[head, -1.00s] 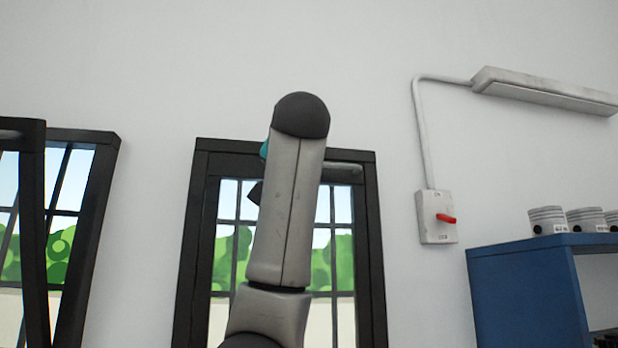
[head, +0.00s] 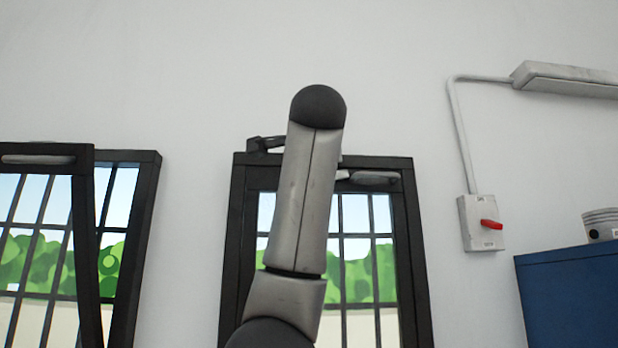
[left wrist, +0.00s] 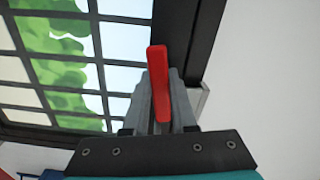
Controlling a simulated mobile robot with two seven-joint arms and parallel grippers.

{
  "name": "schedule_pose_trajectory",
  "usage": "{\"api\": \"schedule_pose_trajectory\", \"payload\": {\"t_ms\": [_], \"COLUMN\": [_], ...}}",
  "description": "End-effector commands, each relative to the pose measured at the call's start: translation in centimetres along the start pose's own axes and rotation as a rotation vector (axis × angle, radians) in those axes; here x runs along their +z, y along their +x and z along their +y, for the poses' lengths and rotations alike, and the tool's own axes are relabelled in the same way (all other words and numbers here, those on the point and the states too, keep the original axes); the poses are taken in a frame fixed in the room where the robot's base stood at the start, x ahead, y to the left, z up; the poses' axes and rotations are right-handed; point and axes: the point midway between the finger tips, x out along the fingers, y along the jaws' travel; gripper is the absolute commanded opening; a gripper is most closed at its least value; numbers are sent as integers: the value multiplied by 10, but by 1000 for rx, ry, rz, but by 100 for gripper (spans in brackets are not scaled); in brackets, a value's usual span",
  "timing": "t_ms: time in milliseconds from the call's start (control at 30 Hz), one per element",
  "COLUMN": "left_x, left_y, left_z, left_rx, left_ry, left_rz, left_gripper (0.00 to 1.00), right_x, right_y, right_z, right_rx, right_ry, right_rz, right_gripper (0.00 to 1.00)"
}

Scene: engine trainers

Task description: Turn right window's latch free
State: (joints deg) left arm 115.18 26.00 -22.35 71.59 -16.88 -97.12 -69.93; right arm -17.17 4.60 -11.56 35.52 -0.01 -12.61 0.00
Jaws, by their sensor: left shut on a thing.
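The bar stands out past the fingertips, in front of the dark window frame (left wrist: 188,40). It looks like the latch's lever, but its mount is hidden. My right gripper is not in view.
The left window (head: 145,220) has a tilted black sash in front of it. A grey wall switch (head: 470,215) with a red handle is right of the right window. A blue cabinet (head: 570,295) stands at the lower right. The wall above the windows is clear.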

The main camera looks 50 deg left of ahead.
Motion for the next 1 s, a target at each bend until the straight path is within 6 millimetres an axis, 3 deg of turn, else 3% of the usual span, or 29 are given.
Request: {"api": "schedule_pose_trajectory", "payload": {"t_ms": [400, 967, 1000], "left_x": [0, -1, -1], "left_y": [0, 0, 0], "left_z": [-9, -10, -10], "left_rx": [-3, -3, -4], "left_ry": [195, 226, 226], "left_rz": [-1, -2, -2], "left_gripper": [0, 0, 27], "right_x": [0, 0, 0], "right_y": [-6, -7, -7], "right_z": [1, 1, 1], "right_rx": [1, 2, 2], "right_ry": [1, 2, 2], "right_rz": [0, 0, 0], "right_gripper": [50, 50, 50]}}
